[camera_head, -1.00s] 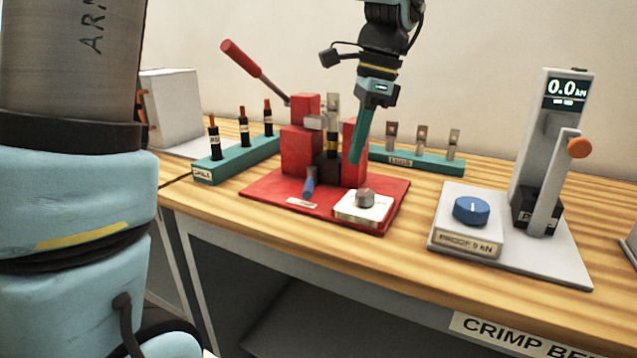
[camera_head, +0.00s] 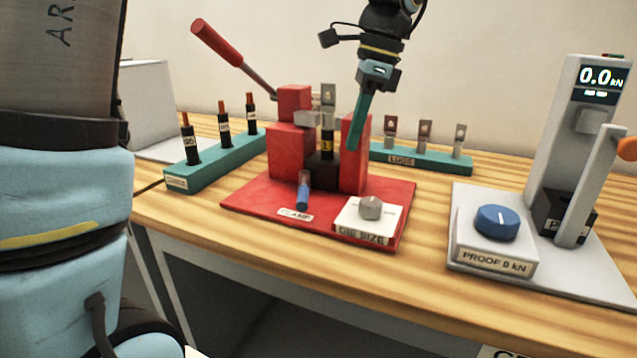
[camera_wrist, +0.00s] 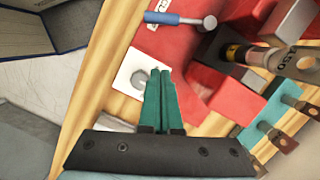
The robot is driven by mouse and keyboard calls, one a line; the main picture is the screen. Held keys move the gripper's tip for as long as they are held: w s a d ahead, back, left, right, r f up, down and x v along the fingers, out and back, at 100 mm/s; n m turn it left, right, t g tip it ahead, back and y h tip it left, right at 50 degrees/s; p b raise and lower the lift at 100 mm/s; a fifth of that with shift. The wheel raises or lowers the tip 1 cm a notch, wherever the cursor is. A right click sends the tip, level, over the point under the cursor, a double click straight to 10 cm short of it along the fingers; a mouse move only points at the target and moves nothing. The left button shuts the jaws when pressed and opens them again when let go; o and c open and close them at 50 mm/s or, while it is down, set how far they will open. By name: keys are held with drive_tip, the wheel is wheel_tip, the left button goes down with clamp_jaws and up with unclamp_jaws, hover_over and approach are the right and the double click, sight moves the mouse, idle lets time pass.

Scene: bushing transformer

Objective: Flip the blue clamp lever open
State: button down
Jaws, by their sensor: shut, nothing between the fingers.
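The blue clamp lever (camera_head: 303,196) is a short handle low at the front of the red crimp press (camera_head: 288,148), by the CLAMP label. In the wrist view the lever (camera_wrist: 162,18) lies near the top, its blue handle pointing left and its metal rod ending in a round pivot at the right. My gripper (camera_head: 353,146) has teal fingers, shut and empty, in front of the right red block and above the base. In the wrist view the fingertips (camera_wrist: 162,72) are over the area beside the white die-size plate (camera_wrist: 135,75), apart from the lever. A dark cable with a lug stands upright in the clamp.
A red long handle (camera_head: 218,42) rises at the press's upper left. A teal rack of cables (camera_head: 190,175) stands left, a teal lug rack (camera_head: 425,160) behind right. The proof tester (camera_head: 570,130) with a blue knob (camera_head: 497,222) stands at the right.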

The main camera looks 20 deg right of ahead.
sight(303, 196)
drive_tip(key=x, duration=0.8)
drive_tip(key=shift+a+f, duration=0.1)
drive_tip(key=a, duration=0.2)
drive_tip(key=w+a+f+p, duration=0.1)
drive_tip(key=shift+f, duration=0.1)
drive_tip(key=shift+w+a+f, duration=0.1)
drive_tip(key=shift+a+f, duration=0.1)
drive_tip(key=shift+a, duration=0.2)
drive_tip(key=shift+a+r+p, duration=0.1)
drive_tip(key=shift+p, duration=0.3)
